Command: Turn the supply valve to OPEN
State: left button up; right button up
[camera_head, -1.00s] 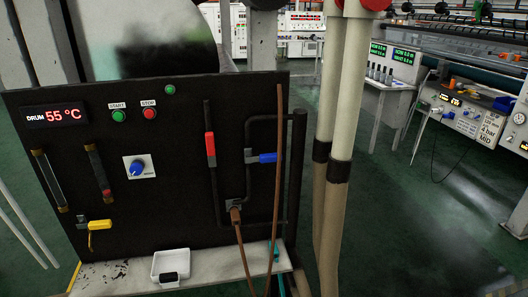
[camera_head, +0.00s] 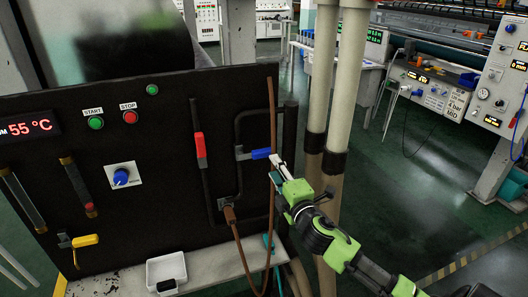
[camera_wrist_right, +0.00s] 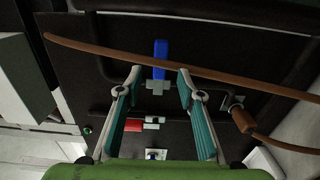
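Valves with coloured levers sit on the black panel (camera_head: 150,190); no label legible here shows which is the supply valve. A blue lever (camera_head: 261,153) lies horizontal on the right pipe. A red lever (camera_head: 200,150) stands upright on the pipe to its left. A yellow lever (camera_head: 85,240) is near horizontal at lower left. My right gripper (camera_head: 277,171) is just right of the blue lever. In the wrist view its fingers (camera_wrist_right: 159,76) are open and empty, with the blue lever (camera_wrist_right: 160,48) beyond and between the tips. Contact with the lever is not visible. My left gripper is out of view.
A brown hose (camera_head: 271,110) runs down the panel by my right gripper and crosses ahead of the fingertips in the wrist view (camera_wrist_right: 220,75). Thick pale pipes (camera_head: 322,80) stand right of the panel. A white tray (camera_head: 166,269) sits on the ledge below.

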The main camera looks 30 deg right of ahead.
aim_at(266, 155)
jog(key=p+x, duration=0.1)
jog(key=x, duration=0.9)
jog(key=shift+a+f, duration=0.1)
jog(key=shift+a, duration=0.05)
grip_shut()
